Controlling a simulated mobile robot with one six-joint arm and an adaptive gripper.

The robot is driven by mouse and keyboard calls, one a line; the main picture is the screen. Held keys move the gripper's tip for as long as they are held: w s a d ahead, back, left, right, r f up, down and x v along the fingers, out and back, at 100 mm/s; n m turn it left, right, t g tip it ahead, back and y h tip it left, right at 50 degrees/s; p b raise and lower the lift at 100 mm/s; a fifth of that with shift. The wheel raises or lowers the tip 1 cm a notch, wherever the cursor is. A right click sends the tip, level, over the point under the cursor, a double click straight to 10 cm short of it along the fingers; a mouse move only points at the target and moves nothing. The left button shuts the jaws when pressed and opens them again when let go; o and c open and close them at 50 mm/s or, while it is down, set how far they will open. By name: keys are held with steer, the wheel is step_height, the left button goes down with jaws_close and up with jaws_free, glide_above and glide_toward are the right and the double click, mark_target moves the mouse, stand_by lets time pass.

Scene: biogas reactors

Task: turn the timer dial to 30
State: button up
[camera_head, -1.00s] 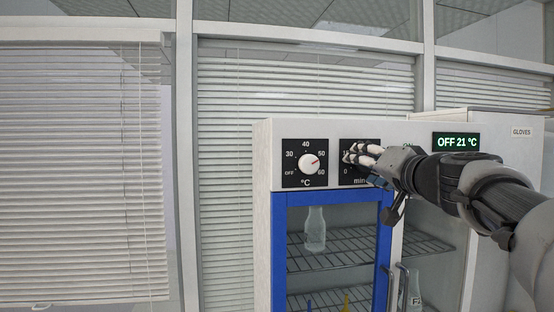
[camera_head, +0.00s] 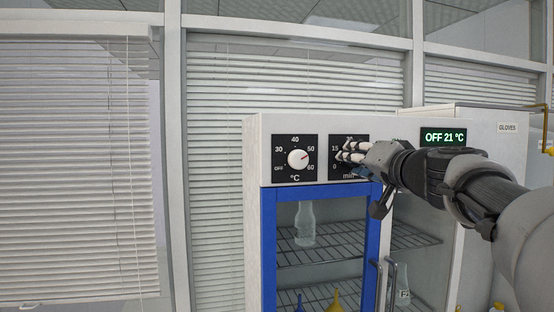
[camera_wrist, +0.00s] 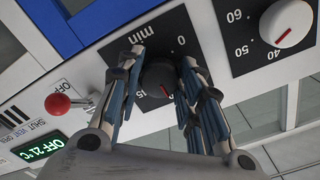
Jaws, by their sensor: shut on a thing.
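The timer dial is a dark round knob (camera_wrist: 158,80) with a red mark, on a black panel labelled "min" (camera_head: 349,177). In the wrist view the knob sits between the fingers of my gripper (camera_wrist: 160,84), which is shut on it. The red mark is on the knob's lower side in that view, slightly right of its middle. The "0" shows at upper right, and a partly covered number at lower left. In the head view my gripper (camera_head: 348,153) covers the knob. The "15" and "0" show left of the fingers, and "30" partly above them.
Below is a blue-framed glass door (camera_head: 268,240) with a handle (camera_head: 390,285). A green display (camera_head: 444,137) reads OFF 21 °C. A red knob (camera_wrist: 58,103) shows near the fingers.

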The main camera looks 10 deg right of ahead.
steer(key=shift+m+b, duration=0.3)
steer(key=shift+b, duration=0.35)
steer(key=shift+c, duration=0.2)
steer(key=o, duration=1.1)
steer(key=shift+c, duration=0.2)
